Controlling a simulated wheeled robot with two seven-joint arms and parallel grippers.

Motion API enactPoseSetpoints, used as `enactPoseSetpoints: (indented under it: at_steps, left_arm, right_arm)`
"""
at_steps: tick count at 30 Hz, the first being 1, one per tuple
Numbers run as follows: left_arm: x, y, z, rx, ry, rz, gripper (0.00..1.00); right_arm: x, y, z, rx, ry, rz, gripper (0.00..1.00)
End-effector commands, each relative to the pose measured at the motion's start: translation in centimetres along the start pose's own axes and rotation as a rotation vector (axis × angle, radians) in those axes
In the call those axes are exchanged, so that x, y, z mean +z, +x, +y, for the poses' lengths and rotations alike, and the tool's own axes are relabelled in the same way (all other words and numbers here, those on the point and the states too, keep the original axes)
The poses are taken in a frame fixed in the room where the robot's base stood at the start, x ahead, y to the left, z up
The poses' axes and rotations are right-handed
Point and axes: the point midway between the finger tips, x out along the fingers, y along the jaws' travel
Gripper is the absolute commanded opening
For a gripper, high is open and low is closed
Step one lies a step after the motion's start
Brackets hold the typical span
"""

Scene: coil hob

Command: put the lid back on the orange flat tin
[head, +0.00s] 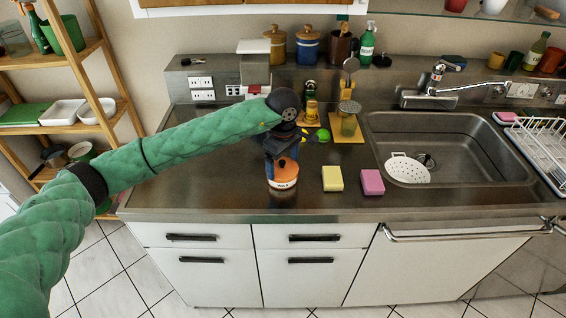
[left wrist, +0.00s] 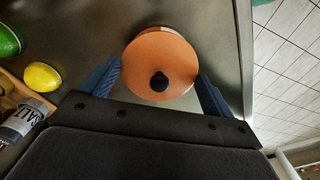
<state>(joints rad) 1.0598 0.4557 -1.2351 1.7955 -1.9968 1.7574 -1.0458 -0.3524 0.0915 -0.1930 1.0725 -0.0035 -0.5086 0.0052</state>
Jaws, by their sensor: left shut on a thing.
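My left gripper (head: 282,160) points down over the front of the counter, left of the sponges. Its blue fingers (left wrist: 162,85) are shut on the rim of a round orange lid with a black knob (left wrist: 150,55), one finger at each side. The lid also shows in the head view (head: 287,170). The orange flat tin with a pale label band (head: 283,184) is directly under the lid on the counter. The lid hides most of the tin in the wrist view. I cannot tell whether the lid is seated or slightly above it. My right gripper is not in view.
A yellow sponge (head: 333,179) and a pink sponge (head: 372,182) lie to the right, then the sink (head: 440,135) with a white strainer (head: 407,168). Behind are bottles, a wooden board (head: 346,134), a green and a yellow fruit (left wrist: 41,76). The counter to the left is clear.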

Motion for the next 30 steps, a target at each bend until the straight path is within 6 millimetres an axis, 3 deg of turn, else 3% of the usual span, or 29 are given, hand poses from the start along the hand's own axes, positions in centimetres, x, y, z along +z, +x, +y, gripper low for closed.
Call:
enactPoseSetpoints:
  at_steps: [14, 15, 17, 30]
  left_arm:
    - [-0.01, -0.03, 0.0, 0.0, 0.0, 0.0, 0.66]
    - [-0.01, -0.03, 0.0, 0.0, 0.0, 0.0, 0.92]
    - [-0.01, -0.03, 0.01, 0.0, 0.0, 0.0, 1.0]
    - [-0.03, -0.33, 0.02, 0.001, 0.0, 0.001, 1.0]
  right_arm:
    - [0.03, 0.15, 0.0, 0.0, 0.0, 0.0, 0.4]
    - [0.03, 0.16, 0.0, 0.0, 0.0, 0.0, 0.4]
    - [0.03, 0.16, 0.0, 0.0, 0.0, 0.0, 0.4]
    - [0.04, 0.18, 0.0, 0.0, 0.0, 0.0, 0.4]
